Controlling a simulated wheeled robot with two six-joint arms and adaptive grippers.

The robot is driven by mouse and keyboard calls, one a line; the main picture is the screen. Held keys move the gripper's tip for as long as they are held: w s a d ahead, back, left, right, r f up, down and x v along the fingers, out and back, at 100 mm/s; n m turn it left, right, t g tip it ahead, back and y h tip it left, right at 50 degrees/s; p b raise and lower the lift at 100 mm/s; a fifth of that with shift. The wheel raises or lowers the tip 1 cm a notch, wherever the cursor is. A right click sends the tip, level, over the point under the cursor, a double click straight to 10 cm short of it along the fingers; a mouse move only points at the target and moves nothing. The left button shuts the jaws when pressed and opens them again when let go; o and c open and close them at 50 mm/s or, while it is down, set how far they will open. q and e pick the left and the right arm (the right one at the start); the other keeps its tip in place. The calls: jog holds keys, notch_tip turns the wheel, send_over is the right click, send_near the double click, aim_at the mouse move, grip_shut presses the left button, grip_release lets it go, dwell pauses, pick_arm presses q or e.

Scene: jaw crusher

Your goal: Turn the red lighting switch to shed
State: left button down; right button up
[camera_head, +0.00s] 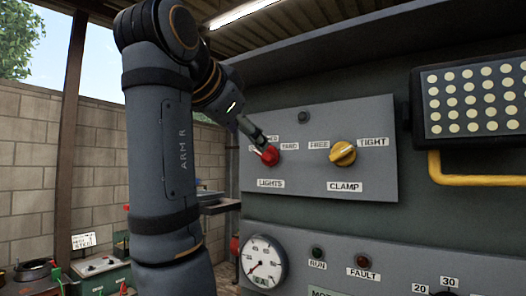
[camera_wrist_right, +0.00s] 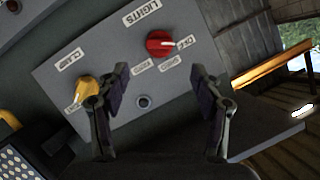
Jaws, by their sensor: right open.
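The red lighting switch (camera_head: 270,156) sits on a grey panel above a LIGHTS label. It also shows in the right wrist view (camera_wrist_right: 159,44), where its white mark points right toward a label that seems to read OFF. The SHED label (camera_wrist_right: 166,66) and the YARD label (camera_wrist_right: 143,66) lie below it there. My right gripper (camera_wrist_right: 159,75) is open and empty, its fingers spread to either side of the switch's line and apart from it. In the head view the right gripper (camera_head: 254,134) is just above and left of the switch, partly covering the labels. My left gripper is not in view.
A yellow clamp knob (camera_head: 342,154) is right of the switch, near my finger in the wrist view. A small dark round fitting (camera_head: 302,117) is on the same panel (camera_head: 375,185). Below are a gauge (camera_head: 263,262), a RUN lamp (camera_head: 317,253) and a FAULT lamp (camera_head: 362,261).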

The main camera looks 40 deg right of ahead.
aim_at(264, 154)
jog(key=p+x, duration=0.2)
jog(key=x, duration=0.9)
jog(key=shift+p, duration=0.3)
jog(key=shift+s+a+r, duration=0.15)
jog(key=shift+s+a, duration=0.15)
jog(key=shift+a, duration=0.2)
jog(key=shift+c, duration=0.5)
jog(key=shift+w+d, duration=0.15)
jog(key=shift+d, duration=0.15)
jog(key=c, duration=1)
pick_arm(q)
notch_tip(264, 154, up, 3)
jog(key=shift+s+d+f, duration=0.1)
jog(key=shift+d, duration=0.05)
pick_arm(e)
jog(key=shift+c, duration=0.2)
